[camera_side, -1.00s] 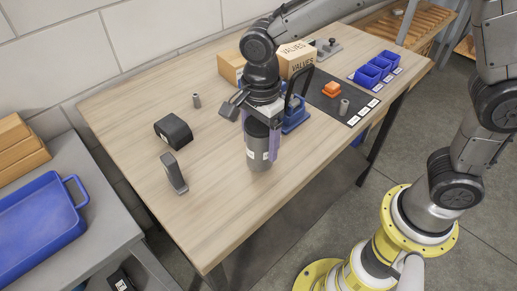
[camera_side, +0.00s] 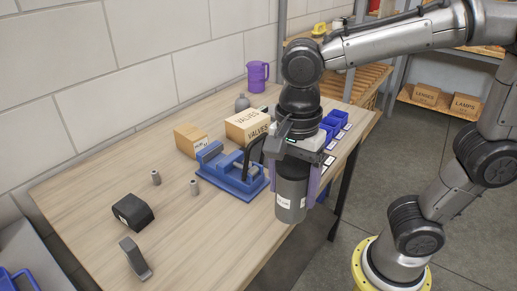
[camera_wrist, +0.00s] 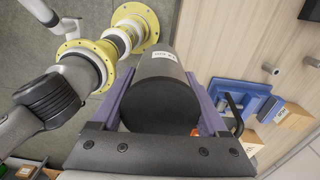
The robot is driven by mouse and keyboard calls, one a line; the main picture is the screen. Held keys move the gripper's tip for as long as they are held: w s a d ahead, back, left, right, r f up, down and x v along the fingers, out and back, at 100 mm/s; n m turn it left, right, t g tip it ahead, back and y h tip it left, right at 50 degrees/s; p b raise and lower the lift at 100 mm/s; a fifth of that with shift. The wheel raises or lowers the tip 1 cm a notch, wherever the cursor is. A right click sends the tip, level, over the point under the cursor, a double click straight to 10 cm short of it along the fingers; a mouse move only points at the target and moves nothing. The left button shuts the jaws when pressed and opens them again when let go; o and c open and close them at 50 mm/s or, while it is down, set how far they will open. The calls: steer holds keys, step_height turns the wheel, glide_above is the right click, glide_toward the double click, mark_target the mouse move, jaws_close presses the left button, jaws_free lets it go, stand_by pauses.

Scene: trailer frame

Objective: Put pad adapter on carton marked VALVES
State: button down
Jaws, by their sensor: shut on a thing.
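My gripper (camera_side: 291,196) has purple fingers and is shut on a grey cylinder (camera_side: 290,200) with a small white label too blurred to read. I cannot tell from the label whether this is the pad adapter. The cylinder is upright and appears held above the table's front edge. The wrist view shows the same cylinder (camera_wrist: 162,85) between both fingers. The tan carton marked VALVES (camera_side: 245,122) stands farther back, to the left of my gripper in the side view. Its top is bare.
A blue clamp-like fixture (camera_side: 232,184) lies between the carton and the table front. A smaller carton (camera_side: 187,139) and a grey bottle (camera_side: 242,103) flank VALVES. Blue bins (camera_side: 332,122) stand behind my gripper.

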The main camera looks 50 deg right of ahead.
steer(key=w+d+r+m, duration=0.1)
steer(key=w+d+r, duration=0.1)
steer(key=w+r, duration=0.5)
steer(key=w+d+r+m, duration=0.3)
steer(key=w+d+m, duration=0.2)
steer(key=w+d, duration=0.9)
steer(key=m, duration=0.2)
glide_above(249, 123)
steer(key=shift+s+f, duration=0.1)
steer(key=shift+f, duration=7.75)
